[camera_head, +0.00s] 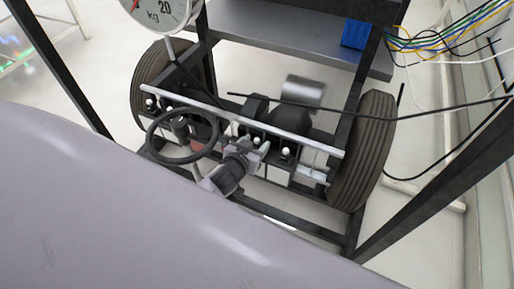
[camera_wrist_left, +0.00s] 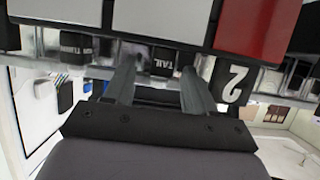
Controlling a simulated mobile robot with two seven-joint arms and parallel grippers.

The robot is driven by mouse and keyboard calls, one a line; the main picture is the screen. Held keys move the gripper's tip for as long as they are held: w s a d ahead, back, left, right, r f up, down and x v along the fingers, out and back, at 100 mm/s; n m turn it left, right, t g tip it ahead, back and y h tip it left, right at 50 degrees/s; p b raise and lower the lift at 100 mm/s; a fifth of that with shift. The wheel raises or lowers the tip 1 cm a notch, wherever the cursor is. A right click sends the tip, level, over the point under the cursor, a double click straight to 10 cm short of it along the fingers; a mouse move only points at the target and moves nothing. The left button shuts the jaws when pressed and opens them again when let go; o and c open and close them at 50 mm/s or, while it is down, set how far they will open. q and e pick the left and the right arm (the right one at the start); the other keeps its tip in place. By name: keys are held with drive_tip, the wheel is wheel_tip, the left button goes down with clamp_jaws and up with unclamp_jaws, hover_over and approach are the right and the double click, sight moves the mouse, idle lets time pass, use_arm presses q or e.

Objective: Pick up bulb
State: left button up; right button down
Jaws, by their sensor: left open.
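Small round white bulbs sit along the chassis crossbar (camera_head: 240,118) in the head view. One bulb (camera_head: 285,151) is just right of my left gripper, another bulb (camera_head: 150,103) is at the far left end, and one small white bulb (camera_head: 257,141) is close by the fingertips. My left gripper (camera_head: 253,148) is at the middle of the bar, its fingers apart. I cannot make out a bulb between the fingers.
A black steering wheel (camera_head: 182,135) is left of my gripper. Tyres stand at the left (camera_head: 165,75) and right (camera_head: 364,150). A dial scale (camera_head: 160,10) hangs above. Dark frame posts and cables surround the rig.

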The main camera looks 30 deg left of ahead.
use_arm(q)
drive_tip(key=shift+x, duration=0.95)
clamp_jaws()
drive_tip(key=shift+r, duration=0.1)
